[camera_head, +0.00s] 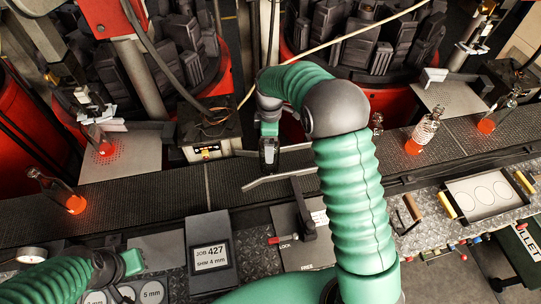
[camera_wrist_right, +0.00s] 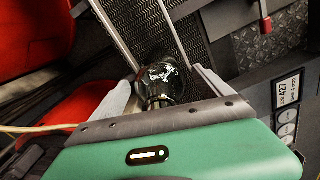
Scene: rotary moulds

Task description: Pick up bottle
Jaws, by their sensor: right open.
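In the right wrist view a dark, clear glass bottle (camera_wrist_right: 163,84) with white print lies between the two fingers of my right gripper. The fingers are apart, one on each side of it; I cannot tell whether either touches the glass. In the head view my right gripper (camera_head: 269,160) hangs over the conveyor (camera_head: 235,175), and this bottle is not clearly visible. Other bottles have glowing orange bases: one at the left (camera_head: 60,191), one on a perforated plate (camera_head: 98,139), a labelled one (camera_head: 422,133) and one at the far right (camera_head: 496,114). My left gripper (camera_head: 125,272) is at the lower left, its jaws unclear.
Red rotary moulds (camera_head: 372,50) stand behind the conveyor. A bent metal guide rail (camera_head: 280,178) lies near my right gripper. A control box (camera_head: 207,140) stands left of it. A job sign (camera_head: 211,256), a lock lever (camera_head: 303,215) and a tray (camera_head: 482,196) line the front.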

